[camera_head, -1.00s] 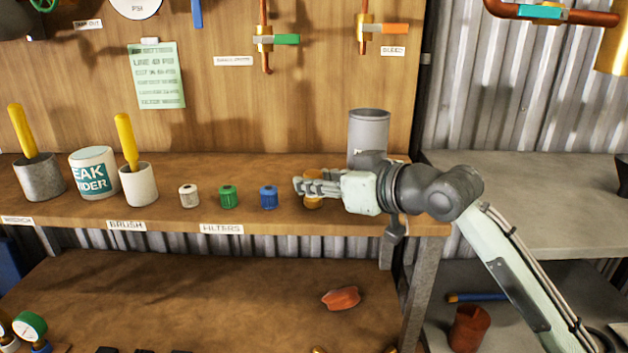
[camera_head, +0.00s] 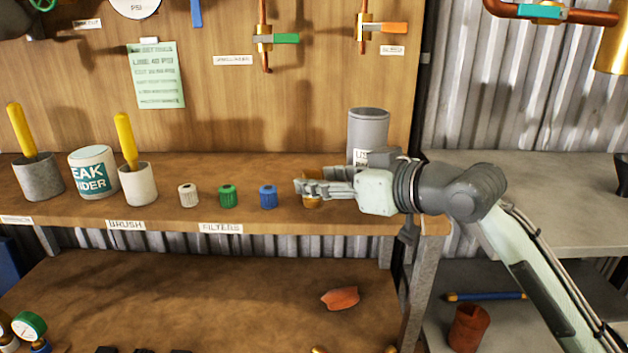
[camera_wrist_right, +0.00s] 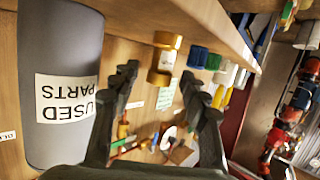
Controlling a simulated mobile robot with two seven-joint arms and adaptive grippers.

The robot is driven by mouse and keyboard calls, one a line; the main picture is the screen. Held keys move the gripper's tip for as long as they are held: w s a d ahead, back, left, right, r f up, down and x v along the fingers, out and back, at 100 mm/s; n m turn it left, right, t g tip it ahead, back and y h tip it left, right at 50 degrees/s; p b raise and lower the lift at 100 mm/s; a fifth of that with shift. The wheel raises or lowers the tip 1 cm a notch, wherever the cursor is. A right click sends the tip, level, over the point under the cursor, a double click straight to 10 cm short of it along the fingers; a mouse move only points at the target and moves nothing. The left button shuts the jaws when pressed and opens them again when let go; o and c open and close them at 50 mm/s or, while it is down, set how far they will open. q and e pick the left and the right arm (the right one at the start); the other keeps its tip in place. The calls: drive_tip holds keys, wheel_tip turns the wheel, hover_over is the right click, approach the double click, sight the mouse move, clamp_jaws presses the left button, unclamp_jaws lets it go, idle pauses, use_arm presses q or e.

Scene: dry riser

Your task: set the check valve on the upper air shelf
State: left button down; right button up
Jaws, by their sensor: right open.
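A small brass-coloured cylindrical fitting (camera_head: 312,203), which looks like the check valve, stands on the upper wooden shelf (camera_head: 290,221), right of the blue filter. My right gripper (camera_head: 300,188) reaches in from the right, and its fingers partly cover the fitting in the head view. In the right wrist view the fitting (camera_wrist_right: 164,58) shows whole with a pale band, just beyond and between the spread fingertips (camera_wrist_right: 160,75). The gripper is open and I see no contact with the fitting. My left gripper is not in view.
A grey used-parts canister (camera_head: 368,135) stands close behind my right gripper. White, green and blue filters (camera_head: 228,197) stand in a row left of the fitting. A white brush cup (camera_head: 138,185) is farther left. A red-brown object (camera_head: 340,298) lies on the lower shelf.

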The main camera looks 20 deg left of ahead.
drive_tip(key=v, duration=0.9)
drive_tip(key=shift+s+d, duration=0.2)
drive_tip(key=shift+d, duration=0.05)
